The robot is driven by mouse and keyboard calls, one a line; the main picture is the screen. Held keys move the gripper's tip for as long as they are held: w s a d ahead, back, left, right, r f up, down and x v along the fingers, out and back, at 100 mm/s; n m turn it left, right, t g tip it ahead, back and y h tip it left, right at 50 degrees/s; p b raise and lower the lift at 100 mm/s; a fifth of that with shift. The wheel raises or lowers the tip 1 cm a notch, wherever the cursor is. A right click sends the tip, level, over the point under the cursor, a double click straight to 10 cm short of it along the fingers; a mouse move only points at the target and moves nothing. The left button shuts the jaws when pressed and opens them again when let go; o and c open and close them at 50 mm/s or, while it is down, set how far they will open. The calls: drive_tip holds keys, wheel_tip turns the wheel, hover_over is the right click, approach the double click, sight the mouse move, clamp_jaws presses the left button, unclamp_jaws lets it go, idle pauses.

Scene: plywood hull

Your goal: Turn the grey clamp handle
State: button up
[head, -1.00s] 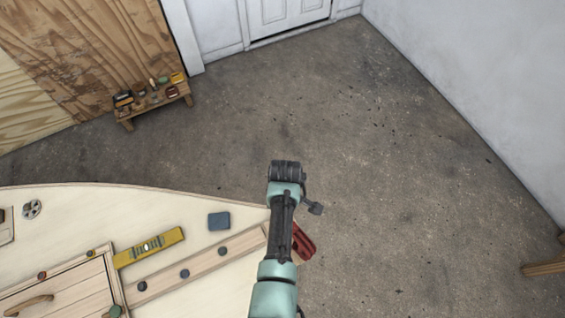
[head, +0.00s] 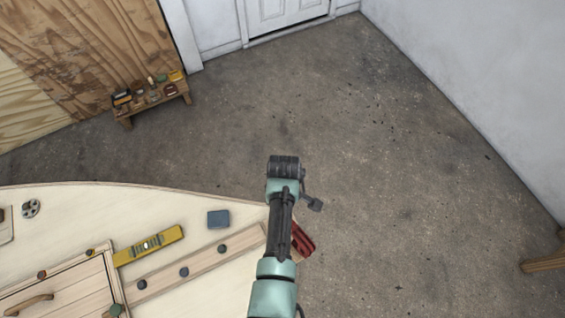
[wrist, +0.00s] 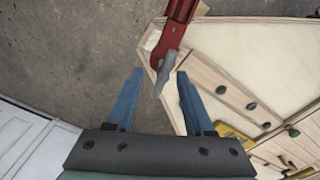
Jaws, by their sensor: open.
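The grey clamp handle (wrist: 164,74) shows in the wrist view, on the red clamp (wrist: 174,32) at the hull's corner. My gripper (wrist: 160,78) is open, with its two blue fingers apart and the handle between their tips in the picture. I cannot tell whether a finger touches it. In the head view the red clamp (head: 302,239) shows beside my arm at the hull's right tip. The handle is hidden there, and my gripper's fingers are not visible.
The plywood hull (head: 60,210) carries a yellow level (head: 148,247), a blue-grey block (head: 218,219) and a wooden strip with dark knobs (head: 212,257). A low bench (head: 150,105) with small items stands against the far wall. The concrete floor beyond the hull is clear.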

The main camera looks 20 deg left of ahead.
wheel_tip(320, 180, up, 12)
drive_tip(key=b, duration=0.1)
drive_tip(key=shift+d+b, duration=0.2)
drive_tip(key=shift+b, duration=0.15)
drive_tip(key=shift+r, duration=0.1)
idle(0.3)
